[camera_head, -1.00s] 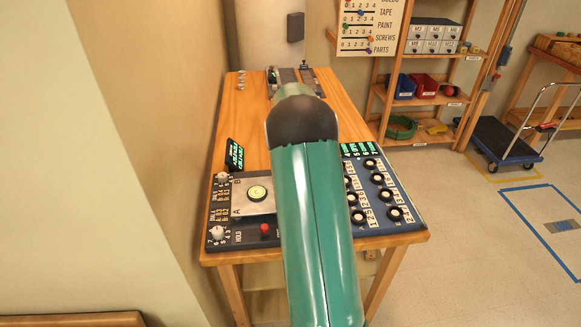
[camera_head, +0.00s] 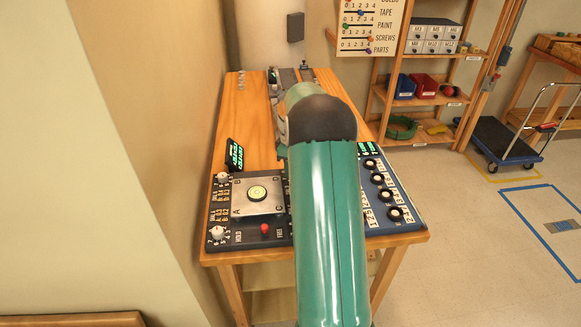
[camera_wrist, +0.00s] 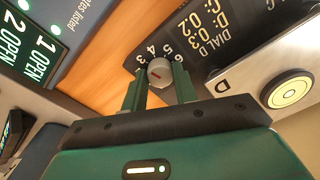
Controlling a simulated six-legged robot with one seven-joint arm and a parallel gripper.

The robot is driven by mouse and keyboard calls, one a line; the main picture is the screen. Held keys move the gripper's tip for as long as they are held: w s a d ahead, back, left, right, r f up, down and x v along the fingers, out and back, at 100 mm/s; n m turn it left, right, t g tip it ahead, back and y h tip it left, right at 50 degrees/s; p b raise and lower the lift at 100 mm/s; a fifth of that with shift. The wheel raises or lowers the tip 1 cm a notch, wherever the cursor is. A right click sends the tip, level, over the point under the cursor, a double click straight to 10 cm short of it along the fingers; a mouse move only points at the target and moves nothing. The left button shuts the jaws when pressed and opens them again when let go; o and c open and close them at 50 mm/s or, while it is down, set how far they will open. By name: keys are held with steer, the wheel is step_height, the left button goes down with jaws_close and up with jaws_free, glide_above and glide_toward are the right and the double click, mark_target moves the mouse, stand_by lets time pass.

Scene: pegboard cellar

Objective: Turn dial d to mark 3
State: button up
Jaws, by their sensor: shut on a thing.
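In the head view my green arm hides the knob and my gripper.
A metal plate with a round bubble level (camera_head: 258,193) sits next to the dial. Other white knobs (camera_head: 217,233) and a red button (camera_head: 265,229) are on the panel's left. A blue panel of black dials (camera_head: 387,195) stands right of my arm. A wall closes the left side.

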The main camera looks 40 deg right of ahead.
steer(key=shift+f+n, duration=0.1)
steer(key=shift+n, duration=0.5)
steer(key=o, duration=1)
steer(key=shift+c, duration=0.2)
step_height(320, 180, up, 14)
steer(key=shift+w, duration=0.1)
